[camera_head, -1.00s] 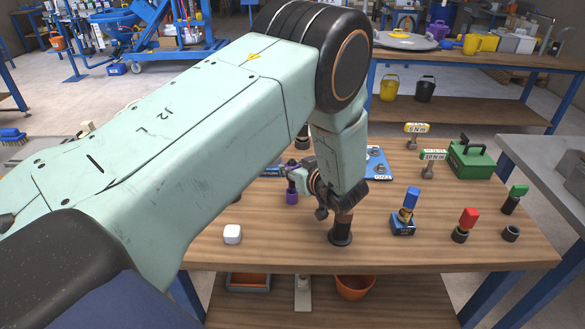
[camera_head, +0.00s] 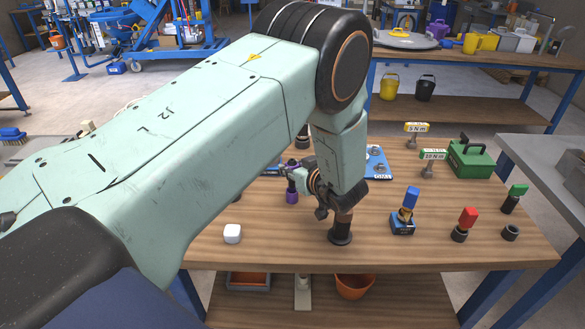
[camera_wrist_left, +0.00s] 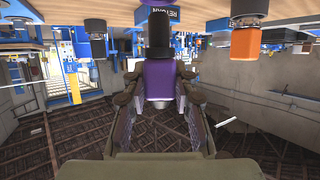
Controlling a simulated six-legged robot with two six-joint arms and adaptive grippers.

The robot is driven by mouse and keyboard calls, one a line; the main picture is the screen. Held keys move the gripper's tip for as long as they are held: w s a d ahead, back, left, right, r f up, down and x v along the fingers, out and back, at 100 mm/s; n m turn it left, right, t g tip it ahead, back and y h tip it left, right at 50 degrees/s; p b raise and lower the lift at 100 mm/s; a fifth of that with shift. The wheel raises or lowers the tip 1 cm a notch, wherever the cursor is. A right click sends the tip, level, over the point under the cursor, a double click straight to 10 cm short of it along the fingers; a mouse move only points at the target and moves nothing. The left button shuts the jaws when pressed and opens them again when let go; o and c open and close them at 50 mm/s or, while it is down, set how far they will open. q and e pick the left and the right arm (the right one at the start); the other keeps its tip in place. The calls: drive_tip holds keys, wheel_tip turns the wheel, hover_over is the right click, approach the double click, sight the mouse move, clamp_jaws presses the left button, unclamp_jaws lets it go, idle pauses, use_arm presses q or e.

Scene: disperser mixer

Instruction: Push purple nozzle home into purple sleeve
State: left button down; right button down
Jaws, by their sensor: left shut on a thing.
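A purple piece (camera_wrist_left: 158,80) is between the two fingers of my left gripper (camera_wrist_left: 160,108) in the left wrist view, with a finger on either side. That view is upside down, with the table at the top. A black cylinder (camera_wrist_left: 160,35) meets the purple piece on its table side, in line with it. In the head view, my left gripper (camera_head: 292,176) is low over the table, and purple (camera_head: 291,196) shows just below it. The wrist partly hides this area. I cannot tell how deeply nozzle and sleeve are engaged. My right gripper is out of view.
A brown-and-black piece (camera_head: 340,234) stands close to my wrist. A white block (camera_head: 232,233) lies left of it. Blue (camera_head: 411,197), red (camera_head: 468,217) and green (camera_head: 519,190) pieces stand to the right, near an empty black ring (camera_head: 511,233). A green toolbox (camera_head: 470,160) is behind.

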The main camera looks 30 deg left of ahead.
sight(293, 182)
use_arm(q)
drive_tip(key=shift+f+b, duration=1.25)
drive_tip(key=shift+f, duration=0.7)
idle(0.4)
drive_tip(key=shift+s+f, duration=0.1)
drive_tip(key=shift+f, duration=0.1)
drive_tip(key=c, duration=1)
unclamp_jaws()
drive_tip(key=shift+f, duration=0.1)
drive_tip(key=shift+c, duration=0.2)
drive_tip(key=shift+o, duration=0.2)
drive_tip(key=shift+d, duration=0.1)
